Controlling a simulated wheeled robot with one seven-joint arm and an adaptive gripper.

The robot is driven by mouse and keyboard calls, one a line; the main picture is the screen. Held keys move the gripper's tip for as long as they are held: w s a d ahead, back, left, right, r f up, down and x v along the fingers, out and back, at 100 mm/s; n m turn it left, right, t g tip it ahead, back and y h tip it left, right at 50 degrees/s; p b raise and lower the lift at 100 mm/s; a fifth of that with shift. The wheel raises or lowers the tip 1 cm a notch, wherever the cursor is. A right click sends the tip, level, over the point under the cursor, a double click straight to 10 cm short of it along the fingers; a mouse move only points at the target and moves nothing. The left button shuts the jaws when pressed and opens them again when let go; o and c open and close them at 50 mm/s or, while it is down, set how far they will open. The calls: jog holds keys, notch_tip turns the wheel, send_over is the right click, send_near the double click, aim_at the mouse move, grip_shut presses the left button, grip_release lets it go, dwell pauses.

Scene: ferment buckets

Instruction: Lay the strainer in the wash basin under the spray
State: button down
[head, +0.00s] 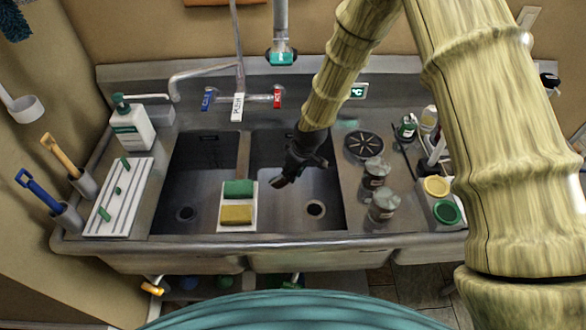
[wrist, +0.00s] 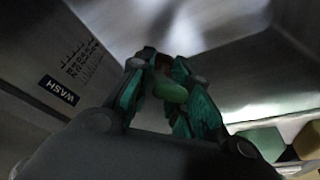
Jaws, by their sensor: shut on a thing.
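My gripper (head: 284,178) reaches down into the right-hand basin (head: 272,215), below the rim level as far as I can judge. In the wrist view my gripper's teal fingers (wrist: 163,80) are closed around a small rounded green thing (wrist: 171,92). I cannot tell whether this is part of the strainer; no whole strainer can be made out in the grip. A basin wall beside it carries a WASH label (wrist: 59,90). The spray head (head: 281,57) hangs above and behind the basins, with a teal ring.
A holder with a green sponge (head: 238,188) and a yellow sponge (head: 236,214) sits on the divider. A black slotted disc (head: 365,145) and two jars (head: 375,172) (head: 384,205) stand right of the basin. The faucet (head: 205,68) rises behind. The left basin (head: 195,180) looks empty.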

notch_tip(320, 180, down, 11)
jog(key=b, duration=0.6)
jog(key=shift+f, duration=0.2)
jog(key=shift+s+f+b, duration=0.1)
jog(key=shift+f+b, duration=0.45)
jog(key=shift+f, duration=0.05)
dwell(0.8)
jog(key=shift+c, duration=1.2)
grip_release()
jog(key=shift+r, duration=0.15)
jog(key=w+a+p+v, duration=0.1)
jog(key=p+v, duration=0.4)
jog(key=v, duration=0.4)
jog(key=shift+r+p, duration=0.35)
jog(key=shift+r, duration=0.15)
dwell(0.5)
dwell(0.3)
